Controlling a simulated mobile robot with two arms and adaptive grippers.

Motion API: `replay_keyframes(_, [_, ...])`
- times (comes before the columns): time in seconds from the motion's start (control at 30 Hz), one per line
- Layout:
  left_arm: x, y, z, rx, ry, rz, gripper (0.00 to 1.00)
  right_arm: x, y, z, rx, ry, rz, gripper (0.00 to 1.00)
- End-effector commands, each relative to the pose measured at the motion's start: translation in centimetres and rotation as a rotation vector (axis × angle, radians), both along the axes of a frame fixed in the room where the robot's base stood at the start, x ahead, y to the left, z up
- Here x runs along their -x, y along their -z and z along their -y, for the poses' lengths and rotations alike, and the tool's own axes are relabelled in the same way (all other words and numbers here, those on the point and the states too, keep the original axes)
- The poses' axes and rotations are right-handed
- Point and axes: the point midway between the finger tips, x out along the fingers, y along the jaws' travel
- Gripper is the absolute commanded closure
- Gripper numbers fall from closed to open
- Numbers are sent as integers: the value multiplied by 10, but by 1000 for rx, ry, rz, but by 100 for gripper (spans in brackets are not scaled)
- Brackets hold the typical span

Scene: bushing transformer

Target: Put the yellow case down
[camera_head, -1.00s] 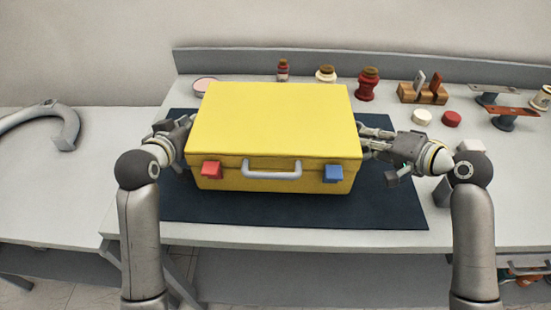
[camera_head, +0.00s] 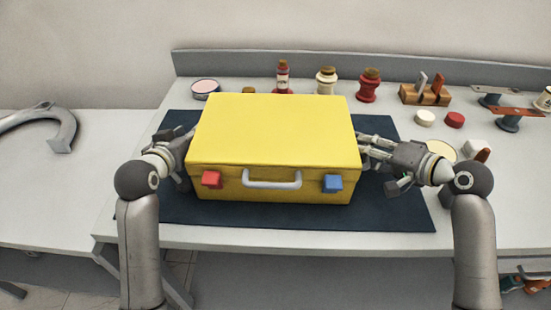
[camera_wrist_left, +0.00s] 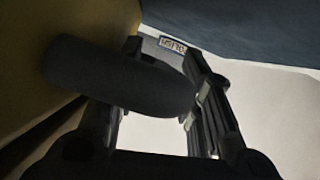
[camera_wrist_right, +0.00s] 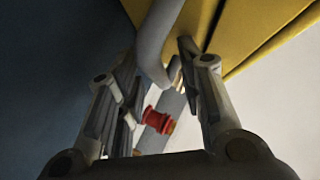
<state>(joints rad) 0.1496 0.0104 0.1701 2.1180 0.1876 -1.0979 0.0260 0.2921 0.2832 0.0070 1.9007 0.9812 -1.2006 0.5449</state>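The yellow case (camera_head: 272,130) is level over the dark blue mat (camera_head: 390,212), its grey front handle (camera_head: 272,179) facing me. I cannot tell whether its underside touches the mat. My left gripper (camera_head: 187,150) is at the case's left side, shut on a side handle. In the left wrist view the dark side handle (camera_wrist_left: 120,80) crosses between the fingers. My right gripper (camera_head: 370,150) is at the right side, shut on the other side handle. In the right wrist view that grey handle (camera_wrist_right: 155,45) runs between the fingers. The side handles are hidden in the head view.
A red latch (camera_head: 211,178) and a blue latch (camera_head: 332,183) are on the case front. Bottles and jars, including a red one (camera_head: 368,86), stand behind. A wooden block (camera_head: 425,95) and red-topped stand (camera_head: 518,112) are at the back right. The front mat strip is clear.

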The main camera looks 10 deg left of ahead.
Motion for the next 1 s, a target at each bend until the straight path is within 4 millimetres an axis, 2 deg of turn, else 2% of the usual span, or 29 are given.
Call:
replay_keyframes(0.23, [1, 0, 1, 1, 2, -1, 65, 0, 0, -1, -1, -2, 0, 65])
replay_keyframes(0.37, [8, -3, 1, 1, 2, 1, 65, 0, 0, -1, -1, -2, 0, 65])
replay_keyframes(0.8, [63, -25, -1, 0, 0, 1, 65, 1, 0, -2, -2, -4, -1, 65])
replay_keyframes(1.0, [73, -30, -1, 0, 1, 0, 65, 2, -1, -1, -2, -4, -1, 65])
